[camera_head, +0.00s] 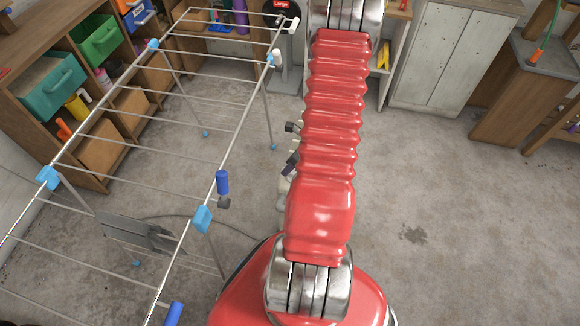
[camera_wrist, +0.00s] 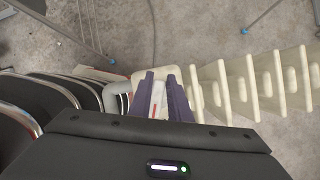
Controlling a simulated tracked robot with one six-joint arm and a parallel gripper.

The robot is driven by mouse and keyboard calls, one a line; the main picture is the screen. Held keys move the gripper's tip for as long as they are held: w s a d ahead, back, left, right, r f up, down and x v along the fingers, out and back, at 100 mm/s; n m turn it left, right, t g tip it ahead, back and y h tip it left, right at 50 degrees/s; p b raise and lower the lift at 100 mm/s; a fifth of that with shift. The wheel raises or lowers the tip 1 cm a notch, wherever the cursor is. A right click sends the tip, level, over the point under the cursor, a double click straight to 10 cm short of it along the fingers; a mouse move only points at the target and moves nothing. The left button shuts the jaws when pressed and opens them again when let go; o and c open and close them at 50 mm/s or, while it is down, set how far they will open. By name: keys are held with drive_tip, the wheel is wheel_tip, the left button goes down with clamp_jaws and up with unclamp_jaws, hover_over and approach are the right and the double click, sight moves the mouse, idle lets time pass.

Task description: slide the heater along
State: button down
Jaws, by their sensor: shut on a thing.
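The heater (camera_wrist: 240,90) is a cream radiator with upright fins; in the wrist view it stretches from the middle to the right edge. My gripper (camera_wrist: 163,82) has its dark purple-grey fingers at the heater's left end, shut on a pale part with a red mark. The exact grip is partly hidden by the fingers. In the head view my red ribbed arm covers most of the heater and the gripper; only small cream and dark bits show at the arm's left side, and I cannot tell them apart clearly.
A metal drying rack (camera_head: 180,112) with blue joints stands close on the left. A dark grey object (camera_head: 140,232) shows under it. Shelves with bins (camera_head: 50,86) line the left wall. A pale cabinet (camera_head: 440,58) stands at the back. Concrete floor (camera_head: 450,210) on the right is clear.

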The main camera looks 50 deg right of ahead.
idle(0.8)
drive_tip(key=c, duration=1.6)
unclamp_jaws()
drive_tip(key=v, duration=1.3)
drive_tip(key=shift+s+d+r, duration=0.15)
drive_tip(key=shift+s+r, duration=0.1)
drive_tip(key=shift+r, duration=0.05)
